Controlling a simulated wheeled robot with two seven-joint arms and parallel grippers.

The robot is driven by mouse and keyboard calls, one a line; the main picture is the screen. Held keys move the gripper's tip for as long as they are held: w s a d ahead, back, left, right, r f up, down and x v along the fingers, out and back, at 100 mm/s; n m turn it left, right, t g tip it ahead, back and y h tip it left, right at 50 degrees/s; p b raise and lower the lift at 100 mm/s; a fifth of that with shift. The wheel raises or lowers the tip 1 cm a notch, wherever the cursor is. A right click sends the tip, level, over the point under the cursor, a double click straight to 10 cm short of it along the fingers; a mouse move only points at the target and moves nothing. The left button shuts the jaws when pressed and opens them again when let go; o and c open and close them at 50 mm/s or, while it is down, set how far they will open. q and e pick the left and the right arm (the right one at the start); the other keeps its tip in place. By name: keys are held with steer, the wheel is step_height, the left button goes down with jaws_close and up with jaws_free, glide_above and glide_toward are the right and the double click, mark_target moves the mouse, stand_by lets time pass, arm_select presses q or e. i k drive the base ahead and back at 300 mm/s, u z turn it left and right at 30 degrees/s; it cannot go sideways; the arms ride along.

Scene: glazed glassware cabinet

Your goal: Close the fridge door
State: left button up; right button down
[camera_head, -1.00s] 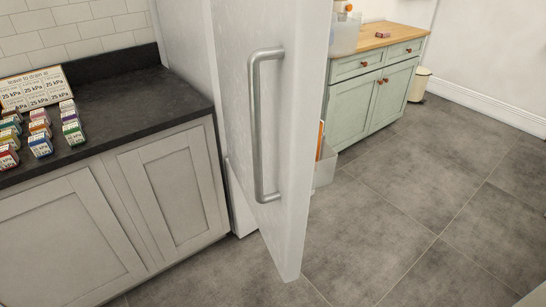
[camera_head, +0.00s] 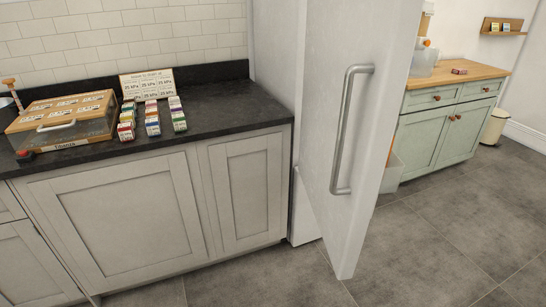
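The white fridge door (camera_head: 328,140) stands open in the head view, right of centre, jutting out toward me past the counter front. Its long grey bar handle (camera_head: 346,130) is upright on the face turned to me. Part of the white fridge body (camera_head: 280,60) shows behind the door, at the end of the counter. Clear door bins (camera_head: 393,172) stick out past the door's right edge. The fridge's inside is hidden by the door. Neither of my grippers is in view, and nothing touches the door or handle.
A dark counter (camera_head: 225,110) over grey cabinets runs along the left, with a wooden-topped case (camera_head: 62,120), several small coloured boxes (camera_head: 152,118) and a sign (camera_head: 147,84). A green cabinet (camera_head: 450,130) and bin (camera_head: 494,126) stand behind right. Grey floor (camera_head: 440,245) is clear.

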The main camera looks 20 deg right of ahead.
mark_target(359, 53)
steer(key=u, duration=0.45)
steer(key=i, duration=0.9)
steer(key=z, duration=1.7)
